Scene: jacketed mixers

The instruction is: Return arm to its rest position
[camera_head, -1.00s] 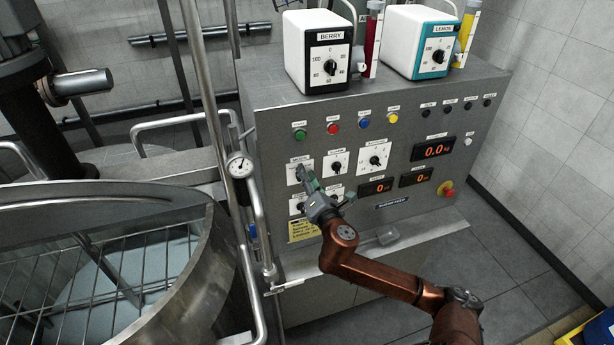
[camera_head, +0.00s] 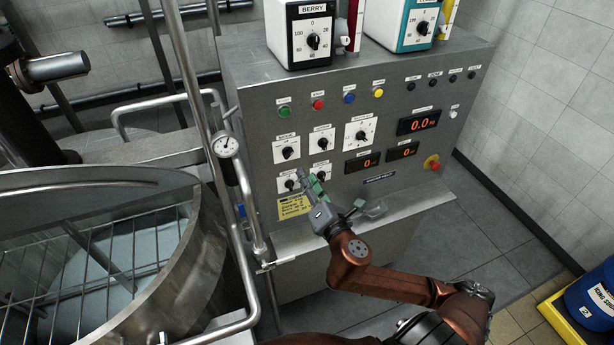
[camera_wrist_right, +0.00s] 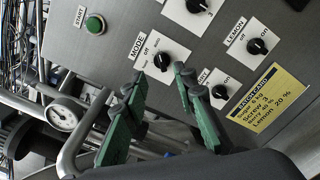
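My right gripper (camera_head: 306,180) is in front of the grey control panel (camera_head: 250,130), over the lower knobs in the head view. In the right wrist view its green fingers (camera_wrist_right: 158,88) are apart with nothing between them. The MODE knob (camera_wrist_right: 162,61) shows beyond the fingertips, apart from them. It also shows in the head view (camera_head: 288,152), up and left of the gripper. My brown right arm (camera_head: 390,283) reaches up from the lower right. My left gripper is not in view.
A steel vessel with a grid (camera_head: 185,270) stands left, beside pipes and a gauge (camera_head: 226,146). BERRY (camera_head: 302,35) and LEMON (camera_head: 405,22) feeders stand on the panel top. A red emergency button (camera_head: 432,162) is at right. Open floor lies right, before a blue drum (camera_head: 592,295).

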